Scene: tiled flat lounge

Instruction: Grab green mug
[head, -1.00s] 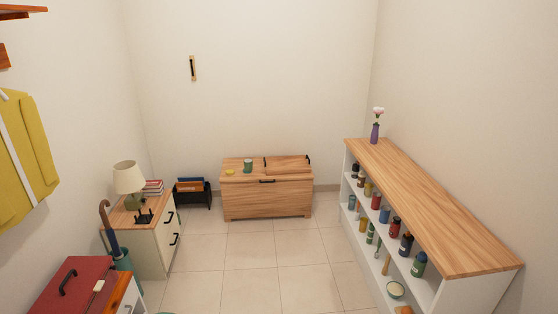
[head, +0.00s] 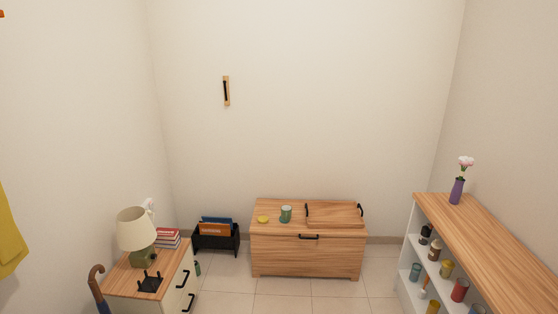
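A green mug (head: 286,214) stands upright on top of the wooden chest (head: 276,258) against the back wall. A small yellow item (head: 263,219) lies just left of it. A wooden tray or board with black handles (head: 334,213) lies on the chest to the right of the mug. Neither of my grippers shows in the head view, and the mug is some distance ahead of me.
A drawer cabinet with a lamp (head: 136,229) and a black stand (head: 150,282) is at left. A black magazine rack (head: 216,238) stands left of the chest. A shelf unit with a wooden top (head: 490,240) lines the right. The tiled floor (head: 285,297) before the chest is clear.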

